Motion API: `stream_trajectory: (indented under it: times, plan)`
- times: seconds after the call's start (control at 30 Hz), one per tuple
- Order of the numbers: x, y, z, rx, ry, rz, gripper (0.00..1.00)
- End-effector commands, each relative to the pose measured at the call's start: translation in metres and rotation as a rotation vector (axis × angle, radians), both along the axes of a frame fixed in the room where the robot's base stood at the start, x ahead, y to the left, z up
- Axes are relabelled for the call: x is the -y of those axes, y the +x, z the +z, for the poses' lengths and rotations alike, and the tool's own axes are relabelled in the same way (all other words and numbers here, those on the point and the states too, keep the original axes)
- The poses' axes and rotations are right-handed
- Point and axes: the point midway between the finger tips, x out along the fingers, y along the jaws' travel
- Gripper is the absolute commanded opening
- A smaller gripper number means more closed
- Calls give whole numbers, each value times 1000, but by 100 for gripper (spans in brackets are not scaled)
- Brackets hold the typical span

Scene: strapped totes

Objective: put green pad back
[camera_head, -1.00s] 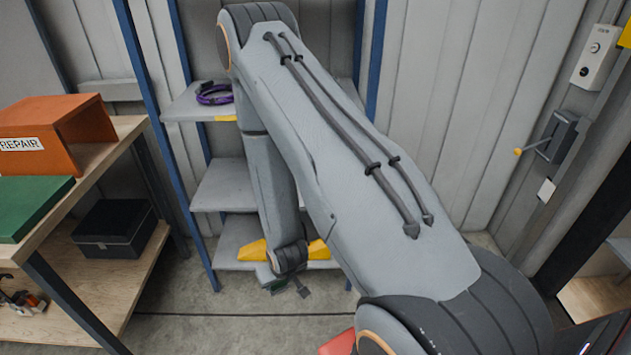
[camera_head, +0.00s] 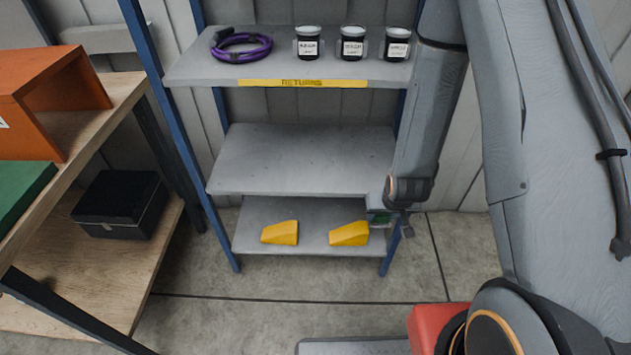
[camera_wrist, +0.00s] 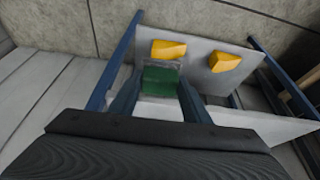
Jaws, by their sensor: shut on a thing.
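The green pad (camera_wrist: 162,80) sits between the two fingers of my gripper (camera_wrist: 160,97) in the wrist view. My gripper is shut on it. In the head view a small part of the green pad (camera_head: 380,218) shows at my gripper (camera_head: 393,217), by the right end of the rack's bottom shelf (camera_head: 312,239). My wrist hides the rest. Two yellow wedges (camera_head: 280,233) (camera_head: 349,234) lie apart on that shelf. I cannot tell whether the pad touches the shelf.
The middle shelf (camera_head: 300,160) is bare. The top shelf, labelled RETURNS (camera_head: 302,83), holds a purple cable coil (camera_head: 243,48) and three jars (camera_head: 352,44). Blue posts (camera_head: 172,130) frame the rack. A workbench (camera_head: 95,130) at left carries an orange box, a green mat and a black case below.

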Motion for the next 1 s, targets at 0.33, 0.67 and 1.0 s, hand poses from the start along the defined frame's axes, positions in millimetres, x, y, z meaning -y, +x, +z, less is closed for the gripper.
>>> stream_trajectory:
  times: [0.33, 0.67, 1.0]
  plan:
    - [2, 30, -4, 6, -1, -4, 22]
    - [-3, 39, -5, 7, -3, 6, 22]
    - [-66, 34, 12, 6, -12, 169, 22]
